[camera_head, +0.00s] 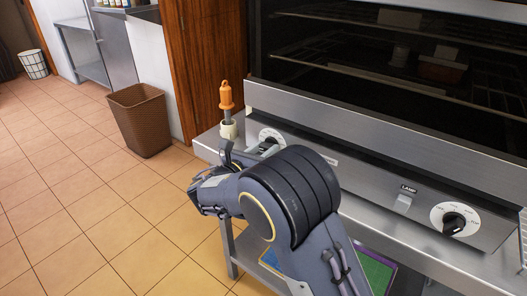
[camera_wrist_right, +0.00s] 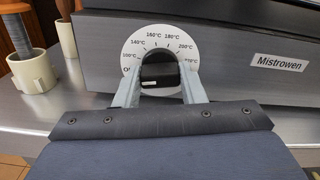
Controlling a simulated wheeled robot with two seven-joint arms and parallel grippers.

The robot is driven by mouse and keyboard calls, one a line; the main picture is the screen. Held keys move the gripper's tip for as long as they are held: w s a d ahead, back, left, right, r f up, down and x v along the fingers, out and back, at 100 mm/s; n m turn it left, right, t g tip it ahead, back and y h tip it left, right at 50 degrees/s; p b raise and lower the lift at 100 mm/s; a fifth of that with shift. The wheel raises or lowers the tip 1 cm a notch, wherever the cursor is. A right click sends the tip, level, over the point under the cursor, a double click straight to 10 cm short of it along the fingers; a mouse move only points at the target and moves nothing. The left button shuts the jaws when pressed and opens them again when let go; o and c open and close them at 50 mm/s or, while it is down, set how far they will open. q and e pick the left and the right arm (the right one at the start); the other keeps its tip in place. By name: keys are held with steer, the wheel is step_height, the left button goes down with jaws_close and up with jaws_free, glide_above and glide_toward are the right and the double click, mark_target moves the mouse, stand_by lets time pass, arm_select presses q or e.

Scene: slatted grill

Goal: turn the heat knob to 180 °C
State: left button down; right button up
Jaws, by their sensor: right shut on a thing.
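The heat knob (camera_wrist_right: 158,72) is black and sits on a white round dial (camera_wrist_right: 133,45) with temperature marks, 140, 160 and 180 °C readable along its top. In the head view the dial (camera_head: 266,133) is on the left end of the oven's front panel, partly hidden by my right arm. My right gripper (camera_wrist_right: 161,86) is shut on the knob, one finger on each side. The fingers cover the lower parts of the dial. My left gripper is not in view.
A cream cup (camera_head: 228,129) with an orange-handled tool (camera_head: 227,95) stands on the steel ledge left of the dial. A lamp switch (camera_head: 403,204) and another knob (camera_head: 454,224) are further right on the panel. A brown bin (camera_head: 140,119) stands on the tiled floor.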

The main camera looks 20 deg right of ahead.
steer(key=m+b, duration=0.3)
steer(key=m, duration=0.2)
steer(key=shift+f, duration=0.2)
steer(key=m+b, duration=0.4)
steer(key=shift+f, duration=0.1)
steer(key=m+b, duration=1)
steer(key=shift+f, duration=0.1)
steer(key=shift+r+m+b, duration=0.2)
steer(key=shift+m+b, duration=1.8)
steer(key=o, duration=1)
steer(key=shift+r, duration=0.1)
steer(key=shift+s, duration=0.1)
